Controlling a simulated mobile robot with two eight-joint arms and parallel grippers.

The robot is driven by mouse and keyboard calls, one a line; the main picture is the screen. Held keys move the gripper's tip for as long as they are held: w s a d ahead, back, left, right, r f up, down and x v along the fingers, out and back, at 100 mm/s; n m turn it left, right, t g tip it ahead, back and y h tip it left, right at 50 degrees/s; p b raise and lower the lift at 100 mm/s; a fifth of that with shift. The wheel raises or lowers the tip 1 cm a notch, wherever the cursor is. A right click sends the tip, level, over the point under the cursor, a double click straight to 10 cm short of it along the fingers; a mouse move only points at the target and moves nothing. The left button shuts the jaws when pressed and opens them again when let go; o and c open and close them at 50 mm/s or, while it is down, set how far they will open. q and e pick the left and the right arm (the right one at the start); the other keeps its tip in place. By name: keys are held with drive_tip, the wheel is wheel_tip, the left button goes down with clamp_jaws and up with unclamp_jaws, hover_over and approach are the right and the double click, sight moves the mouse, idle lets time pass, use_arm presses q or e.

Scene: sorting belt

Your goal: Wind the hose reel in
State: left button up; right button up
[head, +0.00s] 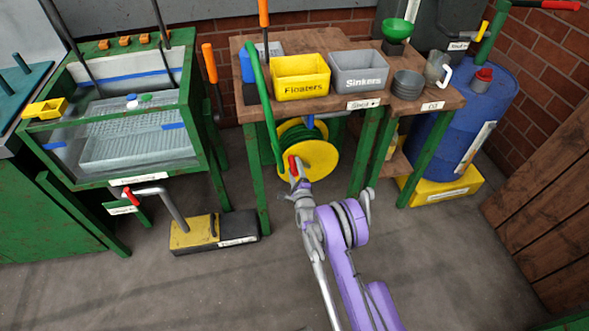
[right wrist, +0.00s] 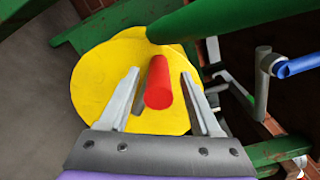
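The hose reel (head: 318,160) has a yellow disc with green hose (head: 300,133) wound behind it, under the wooden table. Its red crank handle (head: 292,165) sticks out toward me; it also shows in the right wrist view (right wrist: 158,82). My right gripper (head: 297,177) is at the handle. In the right wrist view its two fingers (right wrist: 159,78) are spread on either side of the red handle, with a visible gap on both sides. The yellow disc (right wrist: 95,82) lies behind the fingers. My left gripper is not in view.
The wooden table (head: 250,50) with green legs carries yellow (head: 300,92) and grey (head: 358,85) bins. Green hose (head: 262,95) hangs over its front. A glass-sided tank (head: 140,150) stands left, a pump (head: 205,232) on the floor, a blue barrel (head: 470,120) right. Front floor is clear.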

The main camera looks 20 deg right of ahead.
drive_tip(key=shift+a, duration=0.1)
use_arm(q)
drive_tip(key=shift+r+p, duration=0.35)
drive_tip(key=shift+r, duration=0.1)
use_arm(e)
drive_tip(key=v, duration=1)
drive_tip(key=shift+s, duration=0.4)
